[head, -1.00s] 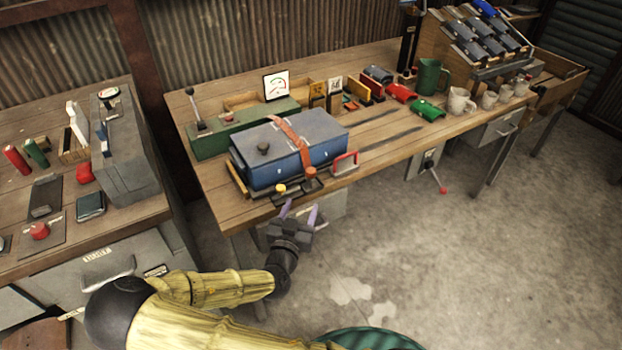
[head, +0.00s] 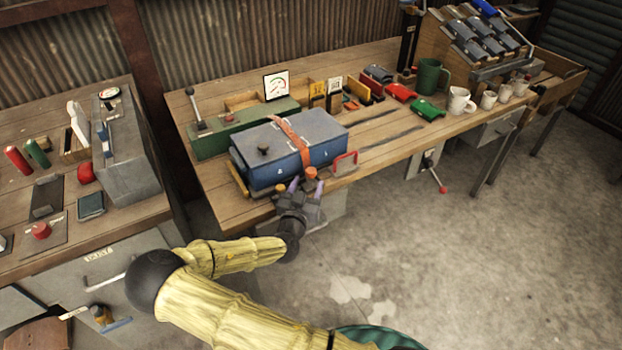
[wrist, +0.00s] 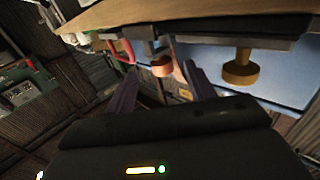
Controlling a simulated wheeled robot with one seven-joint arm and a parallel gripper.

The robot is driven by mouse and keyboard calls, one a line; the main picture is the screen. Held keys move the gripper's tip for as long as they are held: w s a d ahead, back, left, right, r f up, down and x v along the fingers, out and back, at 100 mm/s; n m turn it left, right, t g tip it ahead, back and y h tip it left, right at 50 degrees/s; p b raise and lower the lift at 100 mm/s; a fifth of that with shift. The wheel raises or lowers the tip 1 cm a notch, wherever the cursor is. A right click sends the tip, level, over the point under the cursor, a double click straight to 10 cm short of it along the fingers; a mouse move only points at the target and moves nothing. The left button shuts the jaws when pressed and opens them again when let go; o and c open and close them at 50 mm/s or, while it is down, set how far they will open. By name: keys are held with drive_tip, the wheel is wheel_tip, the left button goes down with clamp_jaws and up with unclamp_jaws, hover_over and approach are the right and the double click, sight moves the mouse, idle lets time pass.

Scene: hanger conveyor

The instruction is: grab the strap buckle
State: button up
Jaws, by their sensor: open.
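An orange-brown strap (head: 291,132) runs over the lid and down the front of a blue box with a grey lid (head: 262,170). Its buckle, an orange-brown knob-like piece (head: 311,173), is at the strap's lower front end. In the wrist view the buckle (wrist: 161,67) appears between and beyond the fingertips. My gripper (head: 305,188) is open at the bench's front edge, just in front of the buckle, with its purple fingers spread. The wrist view shows both fingers (wrist: 162,88) empty. I cannot tell whether either finger touches the buckle.
A yellow knob (wrist: 240,68) is close beside one finger in the wrist view. A red handle (head: 345,162) stands right of the buckle. A green lever unit (head: 235,130) is behind the box. Mugs (head: 460,101) are farther right. Open floor lies in front.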

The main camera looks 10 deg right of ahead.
sight(310, 177)
drive_tip(key=shift+x, duration=1.55)
drive_tip(key=shift+a, duration=0.1)
drive_tip(key=c, duration=1.1)
drive_tip(key=shift+r, duration=0.1)
drive_tip(key=shift+c, duration=0.2)
wheel_tip(310, 177, up, 10)
drive_tip(key=shift+p, duration=0.4)
